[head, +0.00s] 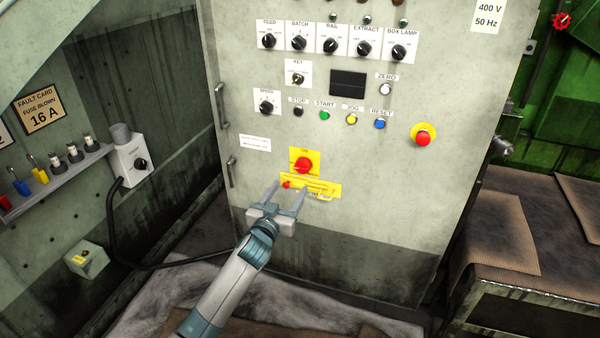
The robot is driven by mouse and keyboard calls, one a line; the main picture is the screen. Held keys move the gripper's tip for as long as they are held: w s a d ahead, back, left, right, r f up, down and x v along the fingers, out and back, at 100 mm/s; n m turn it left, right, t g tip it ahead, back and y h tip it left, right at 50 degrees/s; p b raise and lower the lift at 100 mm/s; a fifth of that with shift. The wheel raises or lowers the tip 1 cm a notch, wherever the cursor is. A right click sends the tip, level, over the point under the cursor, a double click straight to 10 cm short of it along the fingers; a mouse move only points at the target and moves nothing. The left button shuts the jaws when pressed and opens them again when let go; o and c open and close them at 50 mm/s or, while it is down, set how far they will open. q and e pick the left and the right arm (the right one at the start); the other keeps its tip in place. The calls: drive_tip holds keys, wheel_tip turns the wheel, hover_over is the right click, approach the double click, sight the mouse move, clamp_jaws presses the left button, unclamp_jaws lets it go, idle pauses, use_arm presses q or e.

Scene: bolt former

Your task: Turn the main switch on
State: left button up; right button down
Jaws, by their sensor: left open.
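The main switch (303,165) is a red rotary knob on a yellow plate, low on the grey control cabinet (400,190). A small label sits above the knob, too small to read surely. A yellow bar (325,188) with a small red part at its left end lies across the cabinet just below the switch. My left gripper (291,186) comes up from below, with its two fingers apart and pointing at the cabinet. Its fingertips are just below the knob, in front of the yellow bar. I cannot tell whether they touch the bar. The right gripper is not in view.
A red emergency button (423,139) on yellow sits to the right. Several selector knobs and push buttons fill the cabinet face above. A grey socket box (130,160) with a black cable stands at the left. A bench with brown mats (525,255) is at the right.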

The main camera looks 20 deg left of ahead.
sight(301, 169)
use_arm(q)
drive_tip(key=w+b, duration=0.1)
drive_tip(key=w, duration=0.8)
drive_tip(key=shift+w+d, duration=0.15)
drive_tip(key=shift+w+b, duration=0.3)
drive_tip(key=shift+w, duration=0.5)
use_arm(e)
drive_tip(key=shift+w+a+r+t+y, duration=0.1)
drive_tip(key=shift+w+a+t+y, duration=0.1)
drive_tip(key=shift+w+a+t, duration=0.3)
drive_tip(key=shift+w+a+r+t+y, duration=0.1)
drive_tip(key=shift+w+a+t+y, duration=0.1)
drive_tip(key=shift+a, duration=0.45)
use_arm(q)
drive_tip(key=c, duration=1.1)
drive_tip(key=shift+o, duration=0.2)
